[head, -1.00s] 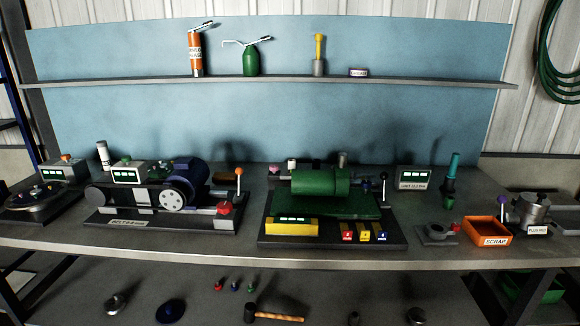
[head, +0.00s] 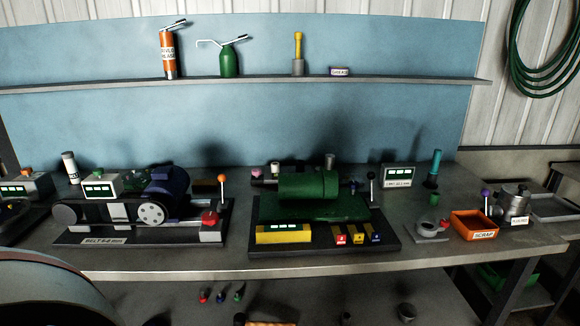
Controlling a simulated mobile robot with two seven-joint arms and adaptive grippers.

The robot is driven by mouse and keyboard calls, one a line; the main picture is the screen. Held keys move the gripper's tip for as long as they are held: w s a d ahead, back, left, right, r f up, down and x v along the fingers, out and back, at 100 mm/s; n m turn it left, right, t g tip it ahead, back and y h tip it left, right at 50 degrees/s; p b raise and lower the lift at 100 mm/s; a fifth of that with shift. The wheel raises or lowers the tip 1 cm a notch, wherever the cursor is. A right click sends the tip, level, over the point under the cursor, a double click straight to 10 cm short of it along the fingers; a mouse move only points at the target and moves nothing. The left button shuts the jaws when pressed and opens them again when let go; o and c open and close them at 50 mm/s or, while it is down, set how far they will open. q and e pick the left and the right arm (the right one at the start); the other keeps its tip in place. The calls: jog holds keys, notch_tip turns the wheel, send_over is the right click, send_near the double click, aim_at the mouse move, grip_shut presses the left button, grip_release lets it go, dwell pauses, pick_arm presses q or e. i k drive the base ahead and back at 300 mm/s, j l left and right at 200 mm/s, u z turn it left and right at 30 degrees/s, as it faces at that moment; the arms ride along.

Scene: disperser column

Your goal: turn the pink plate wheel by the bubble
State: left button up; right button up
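No wheel that I can clearly tell as the pink plate wheel shows. A small pink round part (head: 257,173) stands behind the left end of the green machine (head: 310,187); I cannot tell what it is. A dark round plate (head: 14,222) on a base is cut off by the left edge, and only its right part shows. No bubble can be made out. Neither gripper is in view.
The grey bench (head: 330,264) holds a belt machine (head: 110,212), an orange scrap bin (head: 474,224) and a metal pot (head: 512,200). A shelf (head: 270,85) above carries an orange can (head: 169,54) and a green oiler (head: 229,62). The bench's front strip is mostly clear.

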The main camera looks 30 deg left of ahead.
aim_at(256, 172)
jog(key=j+z, duration=0.3)
jog(key=j, duration=0.15)
jog(key=k+j+z, duration=0.3)
jog(key=j, duration=0.5)
jog(key=k+j+z, duration=0.15)
jog(key=j, duration=0.15)
jog(key=k+j, duration=0.1)
jog(key=j, duration=0.25)
jog(key=i+z, duration=0.05)
